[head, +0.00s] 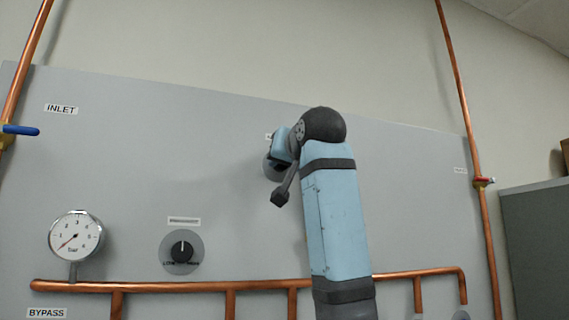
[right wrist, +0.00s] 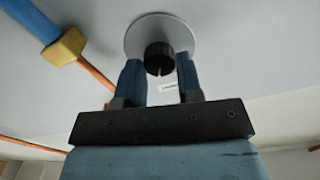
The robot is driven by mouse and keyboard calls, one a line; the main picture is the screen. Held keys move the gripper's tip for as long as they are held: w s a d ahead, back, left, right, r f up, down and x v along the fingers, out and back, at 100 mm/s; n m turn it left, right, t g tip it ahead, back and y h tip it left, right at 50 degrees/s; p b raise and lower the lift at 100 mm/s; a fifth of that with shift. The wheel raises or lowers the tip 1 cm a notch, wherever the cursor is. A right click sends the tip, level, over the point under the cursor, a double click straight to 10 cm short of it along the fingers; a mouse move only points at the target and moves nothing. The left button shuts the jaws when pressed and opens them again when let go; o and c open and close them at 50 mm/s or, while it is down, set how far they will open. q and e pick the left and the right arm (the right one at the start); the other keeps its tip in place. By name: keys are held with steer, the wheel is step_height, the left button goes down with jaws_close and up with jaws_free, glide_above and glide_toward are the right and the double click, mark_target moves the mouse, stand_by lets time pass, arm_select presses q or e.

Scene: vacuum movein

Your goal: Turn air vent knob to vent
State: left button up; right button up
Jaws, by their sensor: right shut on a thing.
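The air vent knob, a black knob (right wrist: 158,58) on a round grey disc (right wrist: 160,20), sits on the grey panel. My right gripper (right wrist: 160,72) is shut on it, with one blue finger at each side. A pale mark shows on the knob's near edge; I cannot tell which setting it points at. In the head view my right arm covers the knob, and only part of the grey disc (head: 271,170) shows beside the wrist. My left gripper is not in view.
A second black knob (head: 182,250) sits lower left, beside a pressure gauge (head: 76,236). A copper pipe (head: 180,286) runs along the panel's lower part. A blue valve handle (head: 20,130) is at far left, a red valve (head: 484,181) at right. A grey cabinet (head: 540,240) stands far right.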

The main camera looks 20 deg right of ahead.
steer(key=shift+f+m, duration=0.1)
steer(key=shift+m, duration=1.9)
steer(key=o, duration=0.9)
steer(key=s+b, duration=0.1)
steer(key=s, duration=0.3)
steer(key=s+b, duration=0.2)
steer(key=s, duration=0.3)
steer(key=s+b, duration=0.1)
steer(key=s, duration=0.4)
steer(key=shift+d+b, duration=0.25)
steer(key=shift+b, duration=0.15)
